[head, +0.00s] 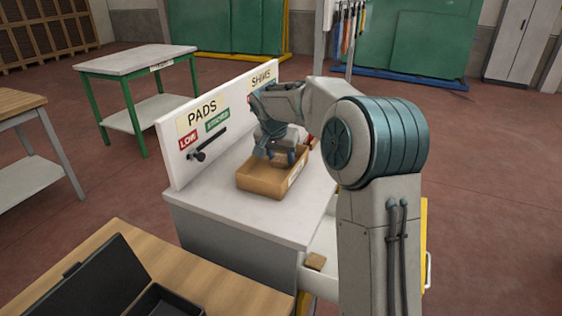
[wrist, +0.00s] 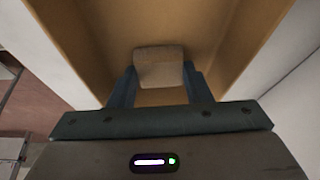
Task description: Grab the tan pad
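A pale tan pad (wrist: 158,68) sits between the two fingers of my gripper in the wrist view. The fingers meet its left and right sides with no clear gap, so my gripper (wrist: 160,78) looks shut on it. My gripper (head: 277,156) reaches down into an open tan tray (head: 263,190) on the white-topped bench; the tray's inner walls (wrist: 222,75) surround the pad in the wrist view. In the head view the pad is hidden by the gripper and the tray wall. I cannot tell whether it touches the tray floor.
A white back panel (head: 178,160) labelled PADS and SHIMS stands behind the tray. A small brown block (head: 315,262) lies in the open drawer (head: 322,240) below. A wooden table (head: 190,275) with an open black case (head: 100,278) is in front. The bench top left of the tray is clear.

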